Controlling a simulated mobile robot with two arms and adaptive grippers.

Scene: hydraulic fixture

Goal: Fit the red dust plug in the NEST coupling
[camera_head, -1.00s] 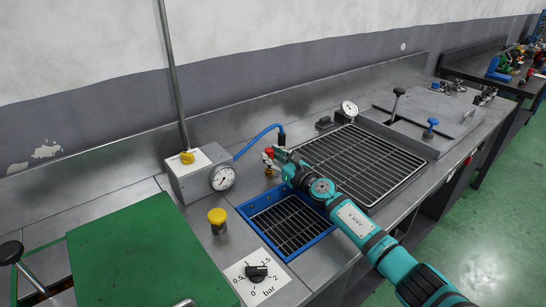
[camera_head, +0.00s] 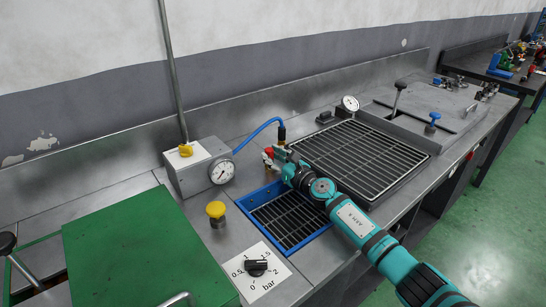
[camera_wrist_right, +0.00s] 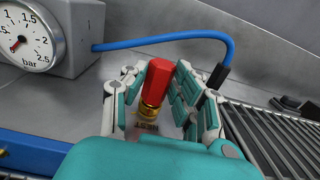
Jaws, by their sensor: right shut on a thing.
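The red dust plug (camera_wrist_right: 158,80) stands upright between the fingers of my right gripper (camera_wrist_right: 162,92) in the right wrist view. My right gripper is shut on it. A brass ring (camera_wrist_right: 150,109) shows directly under the red part, above the NEST label (camera_wrist_right: 148,128) on the bench. I cannot tell how deep the plug sits in the brass coupling. In the head view the red plug (camera_head: 268,153) shows just above the brass coupling (camera_head: 266,164), at the tip of my right gripper (camera_head: 280,160). My left gripper is not in view.
A blue hose (camera_head: 258,132) runs from the gauge box (camera_head: 186,169) to a black fitting behind my right gripper. A blue-framed drain grate (camera_head: 290,220) lies in front. A yellow button (camera_head: 216,211) and a pressure knob (camera_head: 256,266) stand left of it. A large grate (camera_head: 360,155) lies right.

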